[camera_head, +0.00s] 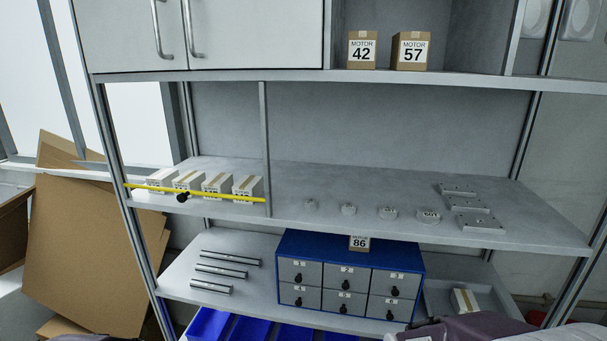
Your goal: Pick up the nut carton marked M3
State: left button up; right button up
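Several small white cartons with tan tape stand in a row on the left of the middle shelf, behind a yellow bar (225,196). They are a far-left carton (160,179), a second (187,180), a third (217,183) and a right-hand one (247,186). Their print is too small to read, so I cannot tell which is marked M3. Another taped white carton (465,301) is on the lower shelf at the right, its marking also unreadable.
A black knob (183,197) sits on the yellow bar. A thin upright divider (265,140) stands right of the cartons. Round parts (388,213) and flat plates (470,205) lie farther right. Below are metal rails (221,271) and a blue drawer cabinet (350,249). Cardboard sheets (90,250) lean at left.

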aim_at(463, 301)
jog(key=z, duration=1.5)
